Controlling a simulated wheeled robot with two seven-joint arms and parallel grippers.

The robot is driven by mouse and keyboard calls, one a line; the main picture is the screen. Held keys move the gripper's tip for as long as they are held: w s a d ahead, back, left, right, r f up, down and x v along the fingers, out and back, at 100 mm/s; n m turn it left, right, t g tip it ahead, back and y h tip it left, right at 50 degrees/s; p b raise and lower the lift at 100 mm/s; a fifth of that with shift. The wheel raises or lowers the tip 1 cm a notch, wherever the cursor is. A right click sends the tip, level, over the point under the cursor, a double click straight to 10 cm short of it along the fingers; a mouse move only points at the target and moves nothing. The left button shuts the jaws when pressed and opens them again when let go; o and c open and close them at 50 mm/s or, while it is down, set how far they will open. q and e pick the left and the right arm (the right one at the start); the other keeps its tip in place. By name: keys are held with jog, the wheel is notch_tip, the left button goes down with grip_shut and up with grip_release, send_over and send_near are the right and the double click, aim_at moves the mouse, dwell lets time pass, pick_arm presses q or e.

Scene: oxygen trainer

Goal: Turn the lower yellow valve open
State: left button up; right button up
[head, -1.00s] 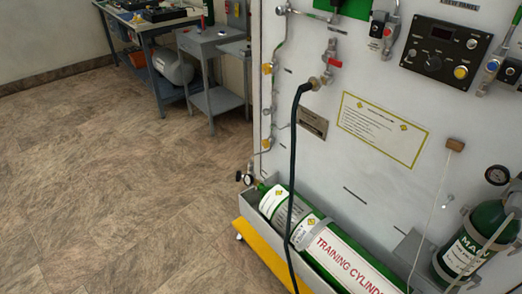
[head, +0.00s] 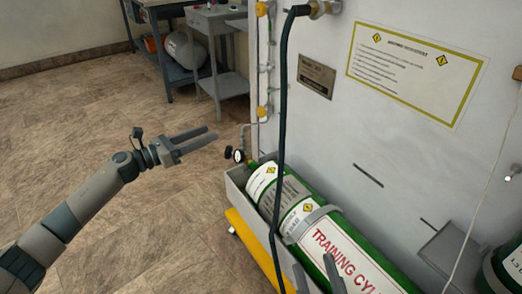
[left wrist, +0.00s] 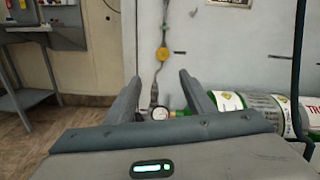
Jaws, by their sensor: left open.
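The lower yellow valve (head: 262,111) sits on the thin pipe along the panel's left edge. In the left wrist view a yellow valve (left wrist: 163,54), apparently the same one, shows beyond and above the gap between my fingertips. My left gripper (head: 211,136) is open and empty, left of the valve and a little below it in the head view, apart from it. Its two fingers also show in the left wrist view (left wrist: 160,77). Two grey fingertips of my right gripper (head: 316,272) stand apart at the bottom edge, in front of the cylinder. The rest of it is out of view.
An upper yellow valve (head: 262,9) is on the same pipe. A pressure gauge (head: 239,155) stands below the lower valve. A dark hose (head: 281,130) hangs before the panel. The green training cylinder (head: 335,243) lies in a grey tray (head: 239,189). Open floor lies left.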

pick_arm(q)
jog(key=shift+w+d+r+m+g, duration=0.1)
jog(key=shift+r+m+g, duration=0.35)
jog(key=shift+m, duration=0.65)
pick_arm(e)
jog(key=shift+s+d+r+t, duration=0.2)
jog(key=shift+s+d+r, duration=0.1)
jog(key=shift+r, duration=0.3)
jog(key=shift+s+d+r+t, duration=0.2)
jog(key=shift+s+r, duration=0.1)
jog(key=shift+r, duration=0.25)
pick_arm(q)
jog(key=shift+r, duration=0.1)
jog(key=b, duration=0.2)
send_near(259, 112)
jog(key=x, duration=0.6)
jog(key=shift+w+d+f, duration=0.15)
jog(key=shift+d+f, duration=0.05)
jog(key=shift+w+d, duration=0.35)
jog(key=shift+d, duration=0.05)
pick_arm(e)
jog(key=shift+w+d+r+t, duration=0.1)
jog(key=shift+d+r+t, duration=0.3)
jog(key=shift+r, duration=0.2)
jog(key=shift+w+d+r+t, duration=0.1)
jog(key=shift+d+r+t, duration=0.2)
jog(key=shift+r+t, duration=0.2)
jog(key=shift+d+r+t, duration=0.35)
jog(key=shift+r+t, duration=0.05)
jog(key=shift+r, duration=0.25)
